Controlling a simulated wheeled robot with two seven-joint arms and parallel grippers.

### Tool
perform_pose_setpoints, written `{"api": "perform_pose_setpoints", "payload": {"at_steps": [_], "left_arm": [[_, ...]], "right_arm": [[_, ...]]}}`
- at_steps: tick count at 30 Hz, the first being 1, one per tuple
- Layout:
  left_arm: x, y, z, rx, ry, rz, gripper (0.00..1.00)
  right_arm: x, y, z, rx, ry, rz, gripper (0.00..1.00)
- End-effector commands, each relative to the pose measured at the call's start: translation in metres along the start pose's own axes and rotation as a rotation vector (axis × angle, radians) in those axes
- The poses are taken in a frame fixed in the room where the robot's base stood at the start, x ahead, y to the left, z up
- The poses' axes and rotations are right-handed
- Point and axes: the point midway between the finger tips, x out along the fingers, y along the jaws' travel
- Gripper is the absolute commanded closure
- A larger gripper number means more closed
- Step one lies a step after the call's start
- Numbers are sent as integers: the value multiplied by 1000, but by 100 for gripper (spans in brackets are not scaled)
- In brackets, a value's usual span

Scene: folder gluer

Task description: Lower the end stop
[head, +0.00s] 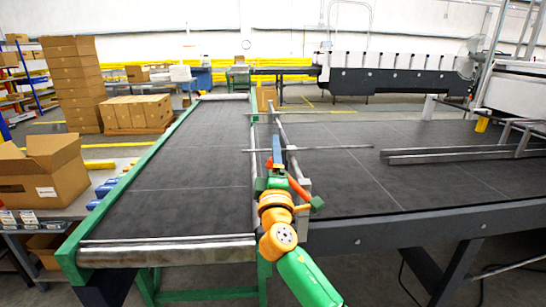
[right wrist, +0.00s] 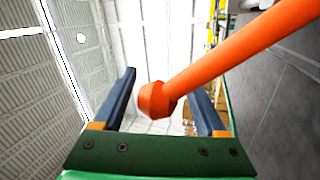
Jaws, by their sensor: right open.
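A long metal rail assembly (head: 281,128), which looks like the end stop, runs along the seam between the green-framed conveyor and the wider dark belt. An orange lever (head: 299,188) sits at its near end. In the right wrist view my right gripper (right wrist: 165,100) is open, and the orange lever (right wrist: 215,65) slants in from the upper right. Its rounded end appears between the two fingers, with gaps on both sides. Whether it touches a finger is unclear. My left gripper is not in view.
The green-framed conveyor (head: 190,160) is empty. The wider dark belt (head: 370,185) carries metal guide rails (head: 450,155) at the right. An open cardboard box (head: 45,172) stands on a side table at the left, with stacked boxes (head: 75,75) behind.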

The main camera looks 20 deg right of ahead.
Motion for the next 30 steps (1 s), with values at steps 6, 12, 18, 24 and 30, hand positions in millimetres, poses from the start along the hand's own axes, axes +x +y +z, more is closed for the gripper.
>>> {"api": "perform_pose_setpoints", "payload": {"at_steps": [6, 12, 18, 24, 30], "left_arm": [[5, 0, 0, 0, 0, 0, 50], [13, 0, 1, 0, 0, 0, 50], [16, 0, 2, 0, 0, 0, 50], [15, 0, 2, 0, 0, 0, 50], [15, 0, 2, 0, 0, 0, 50]], "right_arm": [[-19, -2, 0, 2, 1, 0, 26], [-54, -3, 0, 2, 2, -1, 26], [-71, -2, 0, 0, 1, -1, 26], [-71, 0, 0, -1, 0, -1, 26], [-71, 0, 0, -1, 0, -1, 26]]}}
